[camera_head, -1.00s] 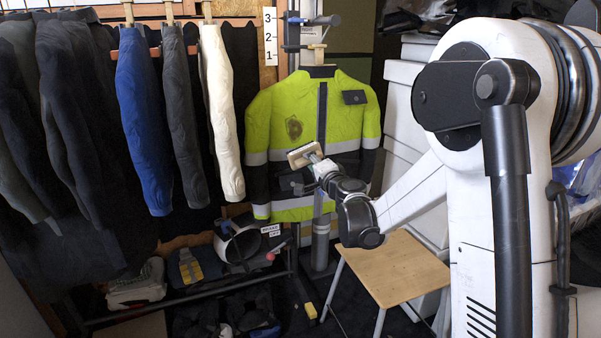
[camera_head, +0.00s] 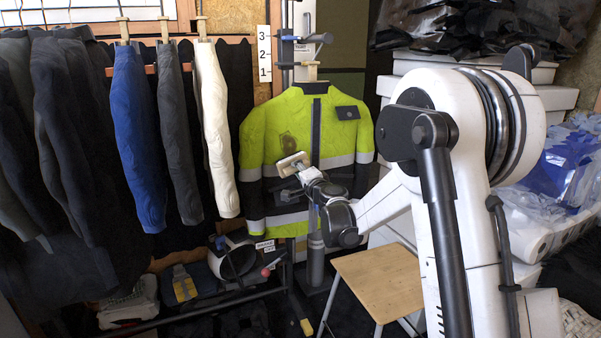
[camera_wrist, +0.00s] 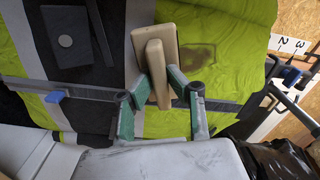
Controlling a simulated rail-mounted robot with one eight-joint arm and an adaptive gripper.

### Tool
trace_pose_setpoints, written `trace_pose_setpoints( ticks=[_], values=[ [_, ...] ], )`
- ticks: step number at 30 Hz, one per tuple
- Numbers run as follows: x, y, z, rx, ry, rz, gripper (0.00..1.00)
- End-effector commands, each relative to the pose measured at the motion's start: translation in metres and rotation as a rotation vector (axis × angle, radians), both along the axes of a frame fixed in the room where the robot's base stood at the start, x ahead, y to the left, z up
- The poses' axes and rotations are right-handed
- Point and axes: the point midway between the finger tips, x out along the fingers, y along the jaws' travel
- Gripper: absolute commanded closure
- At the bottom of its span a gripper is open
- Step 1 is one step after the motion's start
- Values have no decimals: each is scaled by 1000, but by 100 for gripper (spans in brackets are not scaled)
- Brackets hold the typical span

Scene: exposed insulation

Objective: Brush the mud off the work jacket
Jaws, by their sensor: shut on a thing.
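The work jacket (camera_head: 345,130) is yellow-green with grey bands and dark lower parts. It hangs upright on a stand, its front facing me. A brown mud patch (camera_head: 287,141) marks its left chest and also shows in the wrist view (camera_wrist: 200,57). My gripper (camera_head: 309,176) is shut on a wooden brush (camera_head: 293,164), just below the mud patch. In the wrist view, my gripper (camera_wrist: 156,92) clamps the handle of the brush (camera_wrist: 160,55) between green pads. The brush lies beside the mud, in front of the jacket; its bristles are hidden, so I cannot tell whether it touches.
A wooden-topped stool (camera_head: 378,282) stands below and right of the jacket. Blue, grey and white garments (camera_head: 140,140) hang at left. A numbered strip (camera_head: 264,54) is beside the stand. White boxes (camera_head: 455,70) and plastic-wrapped goods (camera_head: 560,175) crowd the right.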

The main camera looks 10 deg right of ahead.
Motion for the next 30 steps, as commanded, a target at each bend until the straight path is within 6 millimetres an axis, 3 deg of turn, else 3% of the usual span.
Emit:
trace_pose_setpoints(
  ticks=[30],
  values=[
    [7,1,0,0,0,0,100]
  ],
)
